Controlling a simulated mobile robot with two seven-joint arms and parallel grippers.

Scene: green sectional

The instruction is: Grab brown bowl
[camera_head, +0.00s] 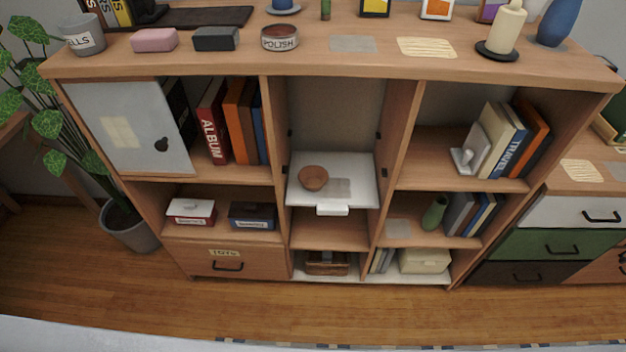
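The small brown bowl (313,178) sits upright on a white panel (362,192) in the middle column of the wooden shelf unit. The panel lies flat like a lowered flap, with a white handle (332,210) at its front edge. The bowl is left of the panel's centre, beside a grey square patch. Neither of my grippers shows in the head view.
The shelf unit (230,66) has books in side compartments and several items on top. A grey-white door (130,130) covers part of the upper left compartment. A potted plant (130,226) stands at left. Wooden floor (330,312) in front is clear.

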